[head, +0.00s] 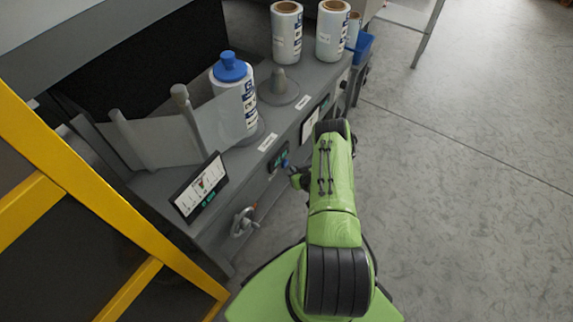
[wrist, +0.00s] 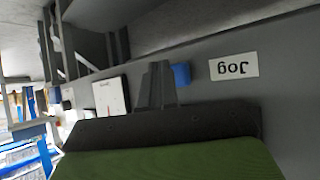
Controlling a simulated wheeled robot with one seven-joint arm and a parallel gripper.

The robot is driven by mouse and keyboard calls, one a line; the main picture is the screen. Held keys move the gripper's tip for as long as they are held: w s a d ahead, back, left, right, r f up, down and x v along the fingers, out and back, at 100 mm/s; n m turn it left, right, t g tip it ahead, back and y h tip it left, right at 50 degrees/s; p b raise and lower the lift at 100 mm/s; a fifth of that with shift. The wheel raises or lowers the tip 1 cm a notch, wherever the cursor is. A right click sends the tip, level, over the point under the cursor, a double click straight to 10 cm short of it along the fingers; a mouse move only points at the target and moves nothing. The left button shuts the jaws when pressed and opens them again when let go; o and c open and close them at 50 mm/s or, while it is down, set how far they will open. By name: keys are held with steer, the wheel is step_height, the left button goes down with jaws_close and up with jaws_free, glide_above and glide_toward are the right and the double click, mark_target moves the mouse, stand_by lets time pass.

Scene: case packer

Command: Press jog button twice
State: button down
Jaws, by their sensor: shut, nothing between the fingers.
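The jog button is a small blue cylinder (wrist: 181,75) on the grey machine front in the wrist view. A white label reading "Jog" (wrist: 233,67), upside down, is beside it. My gripper (wrist: 157,82) is shut and empty, its dark fingertips just left of the button in that view. I cannot tell whether they touch it. In the head view the blue button (head: 285,162) shows just beyond the tip of my gripper (head: 294,172), which is partly hidden by my green arm.
A tilted screen (head: 200,187) and a metal fitting with a hose (head: 243,222) are to the left on the machine front. Film rolls (head: 287,35) and a blue-capped roll (head: 250,95) stand on top. A yellow frame (head: 75,205) is at left; open floor (head: 470,200) lies at right.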

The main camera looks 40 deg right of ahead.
steer(key=shift+w, duration=0.1)
steer(key=shift+w+a, duration=0.15)
steer(key=shift+w, duration=0.15)
steer(key=shift+w+a, duration=0.15)
steer(key=shift+w, duration=0.35)
stand_by(0.5)
steer(key=shift+s, duration=0.15)
steer(key=shift+s+d+p, duration=0.3)
steer(key=shift+s+p, duration=0.25)
steer(key=shift+s, duration=0.2)
steer(key=s+p, duration=0.1)
steer(key=s+d+p, duration=0.1)
steer(key=s, duration=0.1)
steer(key=s+p, duration=0.1)
steer(key=shift+s+d, duration=0.35)
stand_by(2.4)
